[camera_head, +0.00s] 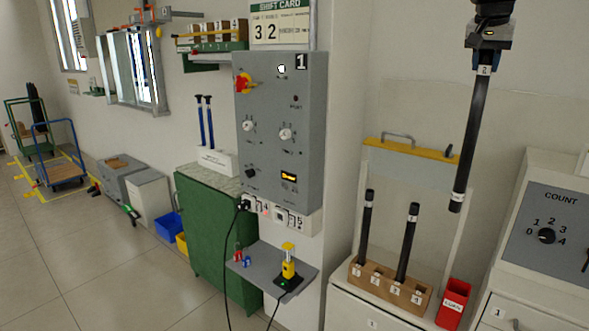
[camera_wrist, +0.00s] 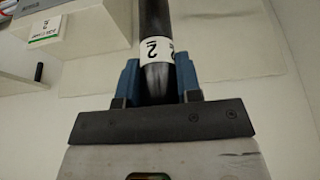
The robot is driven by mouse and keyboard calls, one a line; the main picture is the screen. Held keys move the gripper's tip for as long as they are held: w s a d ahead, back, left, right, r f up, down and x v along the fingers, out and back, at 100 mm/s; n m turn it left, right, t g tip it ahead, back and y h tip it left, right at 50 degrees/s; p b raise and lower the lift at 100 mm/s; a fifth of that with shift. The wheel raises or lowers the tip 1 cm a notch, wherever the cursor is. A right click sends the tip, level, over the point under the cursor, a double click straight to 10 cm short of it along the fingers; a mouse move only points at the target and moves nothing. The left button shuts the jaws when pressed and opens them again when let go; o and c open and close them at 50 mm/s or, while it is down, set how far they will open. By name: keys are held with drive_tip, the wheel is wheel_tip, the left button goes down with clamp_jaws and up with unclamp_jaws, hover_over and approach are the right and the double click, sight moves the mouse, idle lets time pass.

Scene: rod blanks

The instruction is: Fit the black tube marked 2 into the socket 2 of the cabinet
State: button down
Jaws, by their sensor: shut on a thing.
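The black tube marked 2 (camera_head: 471,135) hangs from my gripper (camera_head: 486,62) at the upper right, slightly tilted, its lower end in free air. Its white label with a 2 shows near the jaws. In the wrist view the tube (camera_wrist: 155,20) sits between the blue fingers of my gripper (camera_wrist: 158,80), which are shut on it. The grey cabinet (camera_head: 280,130) marked 1 is on the wall left of the tube, well apart from it. I cannot make out a socket 2 on it for certain.
A wooden rack (camera_head: 390,287) right of centre holds two upright black tubes. A red bin (camera_head: 453,302) stands beside it. A white unit with a COUNT dial (camera_head: 547,236) is at the right. A small grey shelf (camera_head: 262,285) below the cabinet carries a yellow device.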

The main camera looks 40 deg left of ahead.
drive_tip(key=s+a+f+n+y, duration=0.1)
drive_tip(key=s+a+f+n, duration=0.1)
drive_tip(key=a+f, duration=1.15)
drive_tip(key=s+a+f+n, duration=0.1)
drive_tip(key=s+a+f, duration=0.1)
drive_tip(key=a+f, duration=1.2)
drive_tip(key=s+a+f+n+y, duration=0.1)
drive_tip(key=s+a+f+n, duration=0.1)
drive_tip(key=s+a+f, duration=0.7)
drive_tip(key=s+a+f+n+g+y, duration=0.1)
drive_tip(key=s+a+f+n, duration=0.2)
drive_tip(key=s+a+f, duration=0.6)
drive_tip(key=a+f, duration=0.3)
drive_tip(key=a, duration=0.3)
drive_tip(key=shift+w+a, duration=0.1)
drive_tip(key=shift+a, duration=0.05)
drive_tip(key=w+a+f, duration=0.1)
drive_tip(key=w+a, duration=0.8)
drive_tip(key=a, duration=0.3)
drive_tip(key=shift+w+a+f, duration=0.15)
drive_tip(key=shift+a+f, duration=0.05)
drive_tip(key=shift+a, duration=0.2)
drive_tip(key=shift+f, duration=0.1)
